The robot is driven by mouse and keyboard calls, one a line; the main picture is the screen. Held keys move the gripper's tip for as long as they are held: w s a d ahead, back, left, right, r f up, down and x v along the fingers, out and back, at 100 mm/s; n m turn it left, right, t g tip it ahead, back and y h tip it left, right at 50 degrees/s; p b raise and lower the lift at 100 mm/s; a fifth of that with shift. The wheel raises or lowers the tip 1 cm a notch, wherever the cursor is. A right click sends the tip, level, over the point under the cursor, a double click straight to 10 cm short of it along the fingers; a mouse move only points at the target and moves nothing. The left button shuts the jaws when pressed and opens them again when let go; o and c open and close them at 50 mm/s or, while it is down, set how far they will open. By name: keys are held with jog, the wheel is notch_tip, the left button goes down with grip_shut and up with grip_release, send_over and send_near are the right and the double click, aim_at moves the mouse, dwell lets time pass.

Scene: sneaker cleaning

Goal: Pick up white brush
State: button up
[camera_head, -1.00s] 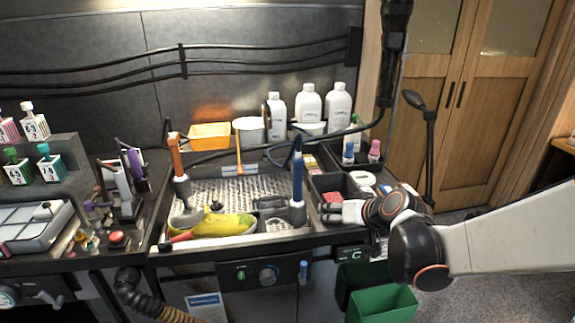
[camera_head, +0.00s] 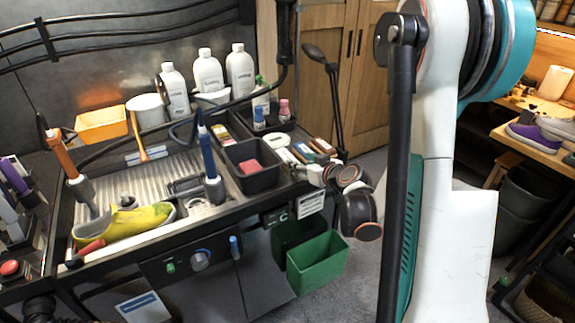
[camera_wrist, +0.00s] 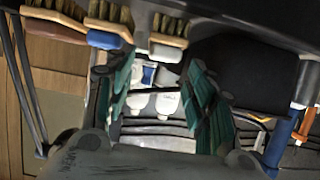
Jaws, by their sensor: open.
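The white brush (camera_head: 287,157) lies at the right end of the workbench, beside a black bin, in the head view. In the wrist view its white back (camera_wrist: 167,51) shows near the top, bristles toward the top edge. My gripper (camera_wrist: 160,72) is open, its green-lined fingers on either side of the view, with the white brush just past the fingertips. No contact shows. In the head view my gripper (camera_head: 314,173) is small and partly hidden by the wrist, at the bench's front right edge by the brushes.
A blue brush (camera_wrist: 105,40) and a brown brush (camera_wrist: 60,14) lie close beside the white one. A black bin (camera_head: 252,180) holds a red block. White bottles (camera_head: 207,72) stand behind. A thin black lamp stand (camera_head: 337,105) rises behind the brushes. A green bin (camera_head: 317,264) stands below.

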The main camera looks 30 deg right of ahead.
jog(key=shift+a+b+x, duration=0.2)
jog(key=shift+b+x, duration=0.85)
jog(key=shift+x, duration=2.1)
jog(key=shift+r, duration=0.25)
jog(key=c, duration=0.9)
